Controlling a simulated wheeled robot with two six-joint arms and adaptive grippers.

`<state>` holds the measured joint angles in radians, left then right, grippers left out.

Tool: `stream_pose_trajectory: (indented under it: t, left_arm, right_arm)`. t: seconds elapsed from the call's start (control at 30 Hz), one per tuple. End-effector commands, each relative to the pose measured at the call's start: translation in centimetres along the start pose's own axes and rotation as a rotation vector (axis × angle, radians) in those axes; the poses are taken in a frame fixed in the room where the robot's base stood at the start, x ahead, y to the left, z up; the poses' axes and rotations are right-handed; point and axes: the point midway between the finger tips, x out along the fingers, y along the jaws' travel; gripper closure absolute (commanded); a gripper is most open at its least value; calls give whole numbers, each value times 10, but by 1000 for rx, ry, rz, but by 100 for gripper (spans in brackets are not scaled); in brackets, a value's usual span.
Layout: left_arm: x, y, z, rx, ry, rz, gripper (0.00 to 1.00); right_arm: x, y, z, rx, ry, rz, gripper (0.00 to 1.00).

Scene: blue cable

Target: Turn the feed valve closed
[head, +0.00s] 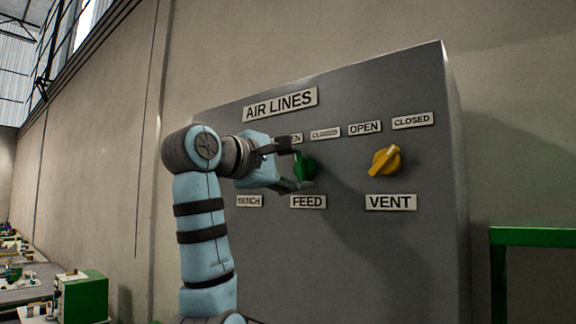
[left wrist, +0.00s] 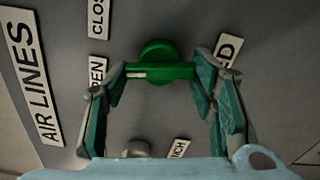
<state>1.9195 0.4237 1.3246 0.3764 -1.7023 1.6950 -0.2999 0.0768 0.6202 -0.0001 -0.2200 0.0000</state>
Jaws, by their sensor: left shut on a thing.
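The feed valve is a green knob (head: 307,168) on the grey panel, above the FEED label (head: 308,202). It also shows in the left wrist view (left wrist: 160,72), with a bar handle and a white mark near one end. The mark points towards the panel's upper labels, OPEN and CLOSED (head: 325,133). My left gripper (head: 298,167) is shut on this knob, with one finger at each end of the bar. The fingers hide part of the knob in the head view. My right gripper is not in view.
A yellow VENT knob (head: 385,160) sits to the right, its handle tilted up to the right. A grey knob (left wrist: 136,148) is beside the BENCH label (head: 250,201). A green-topped table (head: 535,236) stands at right. Workbenches are at lower left.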

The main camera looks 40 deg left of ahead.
Motion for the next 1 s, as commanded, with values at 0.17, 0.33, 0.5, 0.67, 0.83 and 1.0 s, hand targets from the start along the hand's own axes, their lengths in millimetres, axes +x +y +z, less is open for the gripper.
stream_pose_trajectory:
  t: [0.17,0.33,0.5,0.67,0.83,1.0]
  left_arm:
    - [0,-1,0,163,-1,-3,76]
    - [0,0,0,324,-2,-4,76]
    - [0,0,0,486,-3,-4,76]
    - [0,1,1,636,-3,-4,76]
    - [0,2,1,780,-3,-3,76]
    - [0,2,2,896,-3,-2,76]
  right_arm:
    - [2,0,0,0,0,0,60]
    - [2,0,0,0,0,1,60]
    - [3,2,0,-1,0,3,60]
    - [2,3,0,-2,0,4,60]
    - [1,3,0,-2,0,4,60]
    - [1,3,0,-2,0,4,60]
